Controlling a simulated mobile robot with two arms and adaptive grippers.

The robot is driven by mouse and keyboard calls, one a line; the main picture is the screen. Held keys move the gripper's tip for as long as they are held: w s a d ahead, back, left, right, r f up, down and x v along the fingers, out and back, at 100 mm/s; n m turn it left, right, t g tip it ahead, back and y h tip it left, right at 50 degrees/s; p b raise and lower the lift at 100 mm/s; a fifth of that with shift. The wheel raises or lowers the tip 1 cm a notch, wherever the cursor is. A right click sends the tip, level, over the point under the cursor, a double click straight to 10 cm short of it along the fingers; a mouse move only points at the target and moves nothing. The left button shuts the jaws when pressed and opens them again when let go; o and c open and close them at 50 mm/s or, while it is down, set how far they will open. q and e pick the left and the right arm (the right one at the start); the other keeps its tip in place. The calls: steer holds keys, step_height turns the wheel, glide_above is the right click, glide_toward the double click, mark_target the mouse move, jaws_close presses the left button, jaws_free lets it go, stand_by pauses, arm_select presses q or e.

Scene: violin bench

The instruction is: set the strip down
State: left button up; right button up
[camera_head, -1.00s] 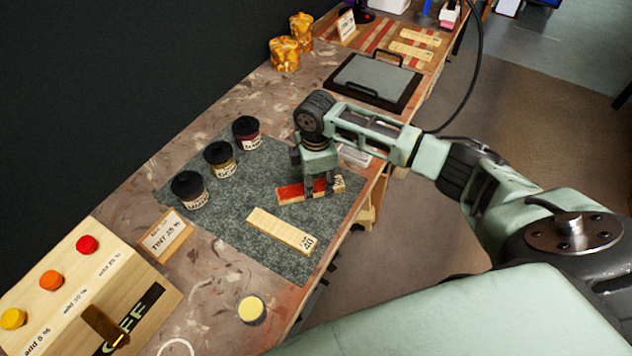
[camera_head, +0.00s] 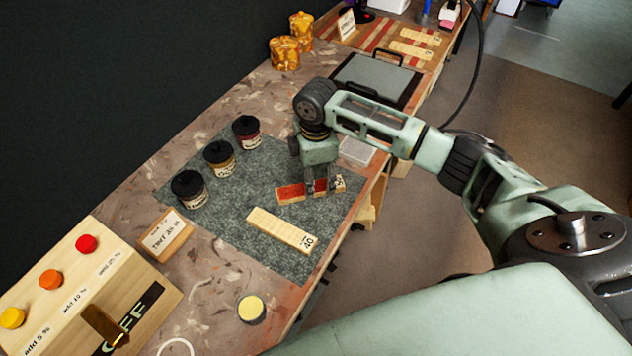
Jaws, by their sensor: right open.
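A strip with a red-stained part and a pale wood end (camera_head: 291,194) lies on the grey speckled mat (camera_head: 295,262). My right gripper (camera_head: 321,190) is open at the strip, its fingers in front of the middle of it and hiding part of it. I cannot tell whether the fingers touch the strip. A second, plain pale strip marked 40 (camera_head: 282,231) lies on the mat nearer the front, apart from the gripper. My left gripper is not in view.
Three dark-lidded jars (camera_head: 220,160) stand at the mat's back edge. A tint card (camera_head: 165,234) and a wooden button box (camera_head: 75,280) are at the left. A small yellow-topped pot (camera_head: 251,309) is in front. A black-framed tray (camera_head: 373,82) lies farther along the bench.

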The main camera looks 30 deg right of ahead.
mark_target(316, 186)
step_height(316, 186, up, 9)
steer(key=shift+r, duration=0.15)
stand_by(0.4)
